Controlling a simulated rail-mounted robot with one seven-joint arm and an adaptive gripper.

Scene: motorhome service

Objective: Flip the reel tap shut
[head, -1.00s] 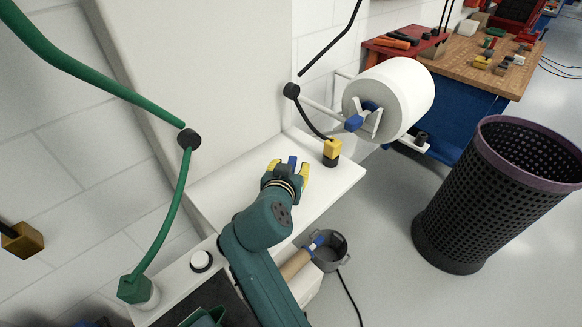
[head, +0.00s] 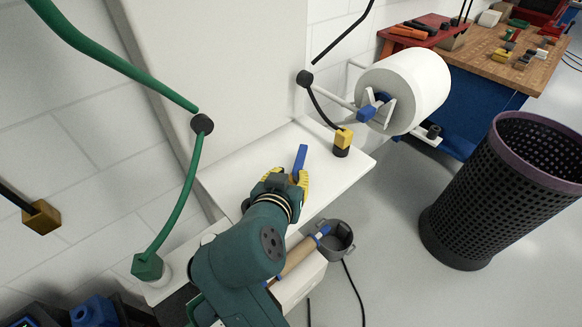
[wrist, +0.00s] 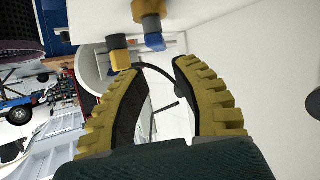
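A blue lever (head: 300,160) stands out over the white shelf in the head view, just beyond my fingertips. In the wrist view the blue piece (wrist: 155,41) hangs from a dark round base, ahead of the fingers. A yellow block (head: 343,138) on a black foot is to its right, with a black hose; it also shows in the wrist view (wrist: 120,60). The white reel (head: 425,88) has another blue part (head: 367,113) at its hub. I cannot tell for sure which blue part is the tap's handle. My gripper (head: 284,178) has its yellow fingers apart and empty (wrist: 156,70).
The white shelf (head: 240,180) runs below a tall white panel (head: 220,70). A green hose (head: 180,195) ends at a green block at left. A grey pot (head: 338,240) stands below the shelf, and a black mesh bin (head: 480,200) stands on the floor at right.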

